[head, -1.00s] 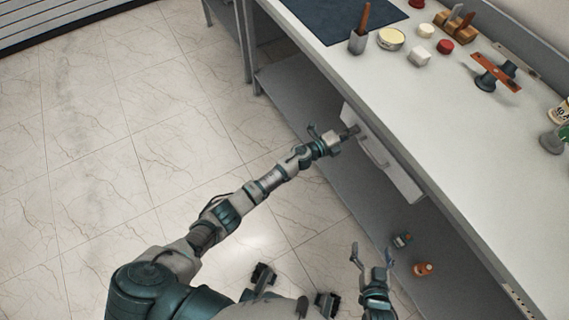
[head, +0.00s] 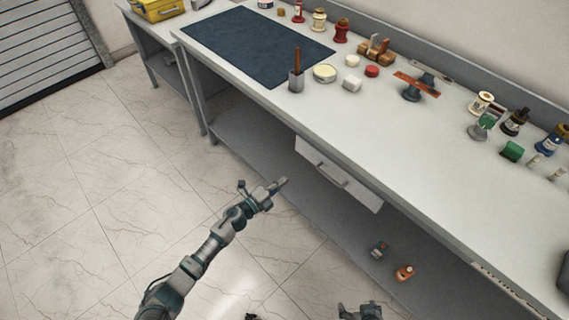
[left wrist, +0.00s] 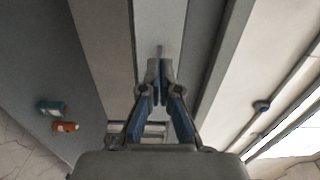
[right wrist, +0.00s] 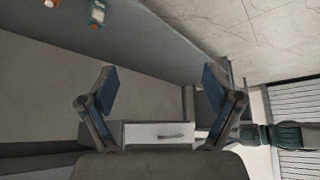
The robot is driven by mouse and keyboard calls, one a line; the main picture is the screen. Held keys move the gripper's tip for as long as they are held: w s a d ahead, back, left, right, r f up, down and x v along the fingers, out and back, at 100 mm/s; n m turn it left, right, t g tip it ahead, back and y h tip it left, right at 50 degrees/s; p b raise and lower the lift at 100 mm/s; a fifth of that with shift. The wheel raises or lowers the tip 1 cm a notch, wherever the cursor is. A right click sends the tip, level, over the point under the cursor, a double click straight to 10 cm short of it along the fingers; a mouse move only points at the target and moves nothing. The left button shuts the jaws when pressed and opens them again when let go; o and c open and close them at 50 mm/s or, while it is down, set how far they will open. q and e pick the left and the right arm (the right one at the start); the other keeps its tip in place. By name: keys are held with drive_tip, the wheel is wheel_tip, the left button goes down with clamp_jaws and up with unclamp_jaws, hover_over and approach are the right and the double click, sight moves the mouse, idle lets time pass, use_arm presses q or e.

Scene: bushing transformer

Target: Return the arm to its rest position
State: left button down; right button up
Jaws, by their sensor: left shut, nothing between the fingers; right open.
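My left arm reaches in from the lower left in the head view, over the floor. Its gripper (head: 280,183) is shut and empty, left of the white drawer (head: 352,183) under the bench and apart from it. In the left wrist view the fingers (left wrist: 160,72) are together with nothing between them. My right gripper (head: 360,311) shows only partly at the bottom edge of the head view. In the right wrist view its fingers (right wrist: 160,82) are spread and empty, with the drawer (right wrist: 158,134) beyond them.
The workbench (head: 420,150) carries a dark mat (head: 255,45), a cup with a brown handle (head: 296,82) and several small parts. A teal bottle (head: 379,249) and an orange bottle (head: 404,273) are on the lower shelf. The floor (head: 90,190) at left is clear.

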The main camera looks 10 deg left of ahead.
use_arm(q)
drive_tip(key=s+a+f+n+g+y+p, duration=0.25)
drive_tip(key=s+a+f+n+y, duration=0.25)
drive_tip(key=s+f+n, duration=0.35)
drive_tip(key=s+a+f+n+g+y+p, duration=0.1)
drive_tip(key=s+a+f+n+y+p, duration=0.35)
drive_tip(key=s+f+n, duration=0.45)
drive_tip(key=s+a+f+n+g+p, duration=0.1)
drive_tip(key=s+f+n+g, duration=0.2)
drive_tip(key=s, duration=1.1)
drive_tip(key=s+a+f+n+g+y+p, duration=0.1)
drive_tip(key=s+f+n+g, duration=0.2)
drive_tip(key=s, duration=1.2)
wheel_tip(320, 180, down, 6)
drive_tip(key=g, duration=0.3)
drive_tip(key=shift+r+p, duration=0.2)
drive_tip(key=shift+p, duration=0.15)
use_arm(e)
drive_tip(key=s+d+f+g, duration=0.1)
drive_tip(key=s+f, duration=0.2)
drive_tip(key=f, duration=0.4)
drive_tip(key=s+d+f+g, duration=0.1)
drive_tip(key=s+f+g, duration=0.1)
drive_tip(key=s+f, duration=0.2)
drive_tip(key=s+f+g+h, duration=0.1)
drive_tip(key=s+f, duration=0.2)
drive_tip(key=f, duration=0.7)
drive_tip(key=shift+s+d+g, duration=0.15)
drive_tip(key=shift+d+g, duration=0.15)
drive_tip(key=shift+d, duration=0.1)
